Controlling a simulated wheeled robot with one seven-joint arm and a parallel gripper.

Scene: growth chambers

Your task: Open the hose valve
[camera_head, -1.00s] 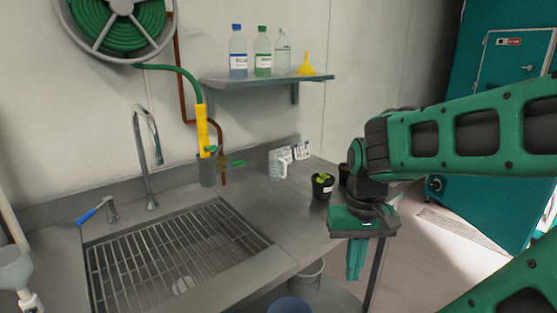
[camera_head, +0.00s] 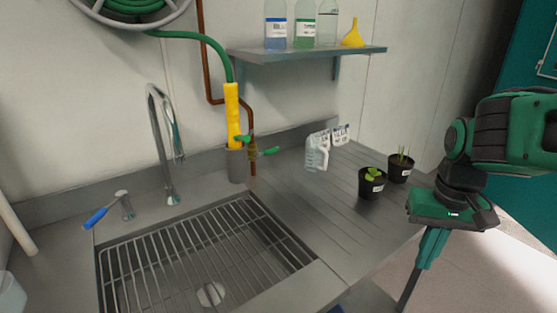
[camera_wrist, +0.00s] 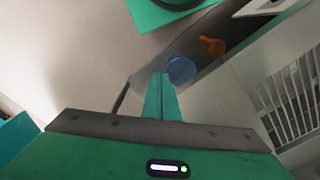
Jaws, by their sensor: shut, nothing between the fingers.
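The hose valve with its green lever (camera_head: 265,152) sits on the copper pipe against the back wall, right of the yellow hose wand (camera_head: 232,115). The lever sticks out to the right, nearly level. The wand hangs from the green hose (camera_head: 205,42) and its lower end sits in a grey holder (camera_head: 237,165). My gripper (camera_head: 430,250) is shut and empty, pointing down beyond the right end of the counter, well apart from the valve. Its closed fingers also show in the wrist view (camera_wrist: 160,97), where the valve is not in view.
The sink grate (camera_head: 200,260), tall faucet (camera_head: 165,150) and blue-handled tap (camera_head: 105,212) lie left. A bottle shelf (camera_head: 310,54) juts above. A blue bucket (camera_wrist: 181,69) is below the counter.

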